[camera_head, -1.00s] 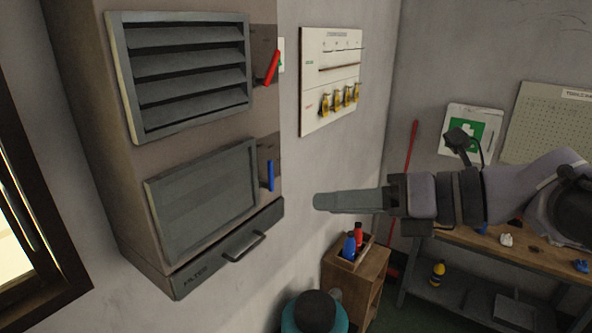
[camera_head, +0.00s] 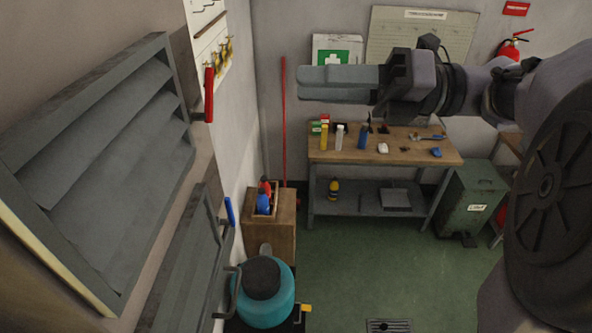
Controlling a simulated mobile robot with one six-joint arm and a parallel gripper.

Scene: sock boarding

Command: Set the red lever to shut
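The red lever (camera_head: 209,94) is at the right side of the wall unit, beside the upper louvre (camera_head: 95,170). It points upward, and its slats stand tilted with gaps between them. The blue lever (camera_head: 229,211) is lower on the same side, by the lower louvre (camera_head: 183,265), which looks flat and closed. My gripper (camera_head: 300,83) is in the air to the right of the red lever, clearly apart from it, pointing left. Its two fingers lie together with no gap seen, and nothing is held.
A wooden cabinet (camera_head: 270,236) carries a box of bottles. A workbench (camera_head: 390,152) with tools is at the back, beside a green bin (camera_head: 476,192). The green floor (camera_head: 370,260) is open in the middle.

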